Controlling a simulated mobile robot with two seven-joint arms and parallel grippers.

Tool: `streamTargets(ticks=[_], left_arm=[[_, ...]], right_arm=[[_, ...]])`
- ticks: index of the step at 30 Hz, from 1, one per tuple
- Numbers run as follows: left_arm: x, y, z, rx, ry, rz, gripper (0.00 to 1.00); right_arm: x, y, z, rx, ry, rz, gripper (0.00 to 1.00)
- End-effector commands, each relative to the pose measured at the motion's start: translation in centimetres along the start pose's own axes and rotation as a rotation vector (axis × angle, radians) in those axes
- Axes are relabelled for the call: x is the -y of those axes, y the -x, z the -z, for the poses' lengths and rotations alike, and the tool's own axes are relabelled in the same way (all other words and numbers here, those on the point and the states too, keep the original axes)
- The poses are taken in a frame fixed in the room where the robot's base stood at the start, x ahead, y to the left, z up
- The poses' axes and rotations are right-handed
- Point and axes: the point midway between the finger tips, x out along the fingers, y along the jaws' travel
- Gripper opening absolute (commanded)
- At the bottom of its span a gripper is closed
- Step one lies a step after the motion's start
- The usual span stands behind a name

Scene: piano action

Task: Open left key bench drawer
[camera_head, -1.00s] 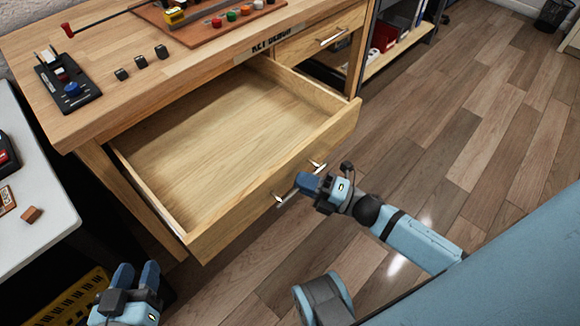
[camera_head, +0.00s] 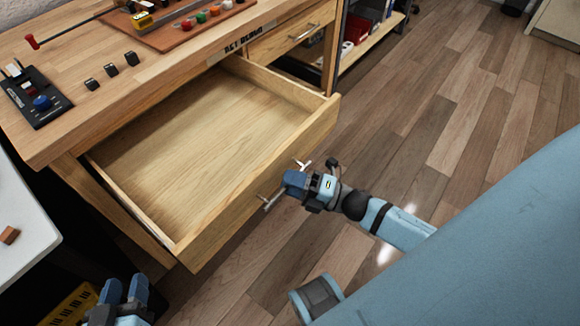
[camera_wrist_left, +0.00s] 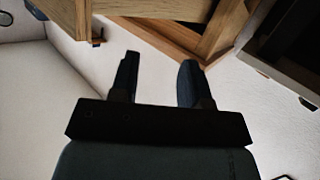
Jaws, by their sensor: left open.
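The left key bench drawer (camera_head: 255,185) is pulled far out, and its light wood inside is empty. Its metal bar handle (camera_head: 271,202) is on the front face. My right gripper (camera_head: 291,182) is at the middle of this handle, its fingers closed around the bar and hiding that part. My left gripper (camera_head: 125,289) is at the bottom left of the head view, left of and apart from the drawer. Its two fingers stand apart with nothing between them, as the left wrist view (camera_wrist_left: 157,85) also shows.
The bench top (camera_head: 75,55) carries a black tool stand (camera_head: 35,97), several small dark blocks and a brown board (camera_head: 195,25). A second drawer (camera_head: 290,35) is shut at the right. A white table (camera_head: 25,225) stands at the left. Wood floor (camera_head: 440,120) is clear at right.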

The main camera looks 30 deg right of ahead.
Motion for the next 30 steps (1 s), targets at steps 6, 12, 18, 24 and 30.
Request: streamTargets(ticks=[6, 12, 18, 24, 30], left_arm=[[0.2, 0.0, -0.1, 0.022, -0.006, 0.007, 0.43], [0.7, 0.2, -1.2, 0.068, -0.010, 0.022, 0.43], [0.9, 0.5, -1.9, 0.104, -0.007, 0.033, 0.43], [1.2, 0.6, -2.3, 0.120, -0.005, 0.044, 0.43], [1.3, 0.7, -2.5, 0.127, -0.006, 0.046, 0.43]], right_arm=[[0.0, 3.7, 0.0, 0.002, -0.003, 0.006, 0.37], [-0.1, 8.4, 0.1, 0.001, -0.002, 0.005, 0.37], [0.0, 11.9, 0.0, 0.001, -0.001, 0.003, 0.37], [0.0, 13.4, 0.0, 0.001, 0.000, 0.001, 0.37], [0.0, 13.5, 0.0, 0.000, 0.000, 0.000, 0.37]])
